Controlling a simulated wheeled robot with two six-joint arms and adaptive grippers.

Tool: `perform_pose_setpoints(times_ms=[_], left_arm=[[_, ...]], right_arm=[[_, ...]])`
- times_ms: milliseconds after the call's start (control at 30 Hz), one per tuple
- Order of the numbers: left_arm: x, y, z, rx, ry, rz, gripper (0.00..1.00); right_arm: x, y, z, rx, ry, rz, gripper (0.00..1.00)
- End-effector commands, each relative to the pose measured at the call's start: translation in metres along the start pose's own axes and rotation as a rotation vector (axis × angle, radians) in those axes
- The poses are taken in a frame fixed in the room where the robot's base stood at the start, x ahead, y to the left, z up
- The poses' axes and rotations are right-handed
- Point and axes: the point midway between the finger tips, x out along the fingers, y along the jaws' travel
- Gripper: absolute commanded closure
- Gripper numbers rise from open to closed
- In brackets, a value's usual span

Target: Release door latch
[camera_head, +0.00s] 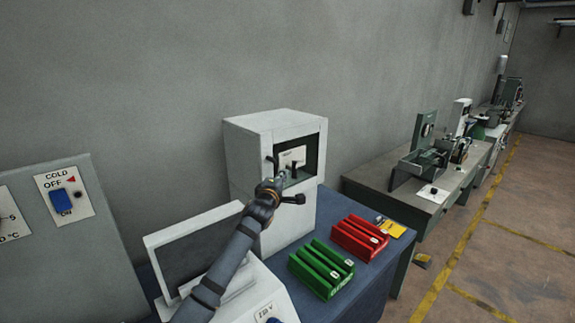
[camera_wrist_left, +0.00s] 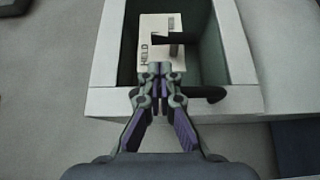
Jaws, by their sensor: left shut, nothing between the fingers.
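A white cabinet (camera_head: 262,140) stands on the blue bench with a dark recess in its front. Inside the recess is a white plate (camera_wrist_left: 152,30) marked "HELD", and a black latch lever (camera_wrist_left: 178,39) lies across it. A second black handle (camera_wrist_left: 208,93) sticks out to the right at the recess's lower front edge. My left gripper (camera_head: 280,183) is in front of the recess; in the left wrist view its fingertips (camera_wrist_left: 160,72) are together, overlapping the plate's lower edge, with nothing between them. I cannot tell whether they touch the lever. My right gripper is not in view.
Right of the cabinet on the bench lie a green rack (camera_head: 320,268) and a red rack (camera_head: 358,239), with a yellow item (camera_head: 393,229) beyond. A white device with a dark screen (camera_head: 190,250) is below left. A grey panel (camera_head: 95,270) stands at far left.

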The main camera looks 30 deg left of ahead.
Motion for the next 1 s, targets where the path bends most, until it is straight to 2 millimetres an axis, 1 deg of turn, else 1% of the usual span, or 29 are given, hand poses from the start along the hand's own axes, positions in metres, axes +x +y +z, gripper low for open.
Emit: perform_pose_setpoints(times_ms=[33, 200, 300, 467, 800, 900, 1000], left_arm=[[0.011, 0.007, 0.001, -0.005, 0.0, -0.002, 1.0], [0.038, 0.005, 0.0, -0.002, 0.001, -0.001, 1.0], [0.048, 0.003, 0.0, -0.001, 0.0, 0.0, 1.0], [0.055, 0.001, 0.001, 0.0, -0.001, 0.001, 1.0], [0.056, 0.0, 0.001, 0.001, -0.001, 0.0, 1.0], [0.057, -0.002, 0.002, 0.0, -0.001, 0.001, 1.0], [0.062, -0.003, 0.007, 0.0, -0.001, 0.002, 1.0]], right_arm=[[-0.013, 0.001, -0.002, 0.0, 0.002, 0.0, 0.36], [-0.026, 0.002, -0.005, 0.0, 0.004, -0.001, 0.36], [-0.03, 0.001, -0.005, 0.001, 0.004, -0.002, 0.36], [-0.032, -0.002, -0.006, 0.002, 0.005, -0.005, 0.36], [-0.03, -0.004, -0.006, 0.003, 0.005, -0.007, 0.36], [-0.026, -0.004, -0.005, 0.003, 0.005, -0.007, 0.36], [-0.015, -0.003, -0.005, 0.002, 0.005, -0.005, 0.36]])
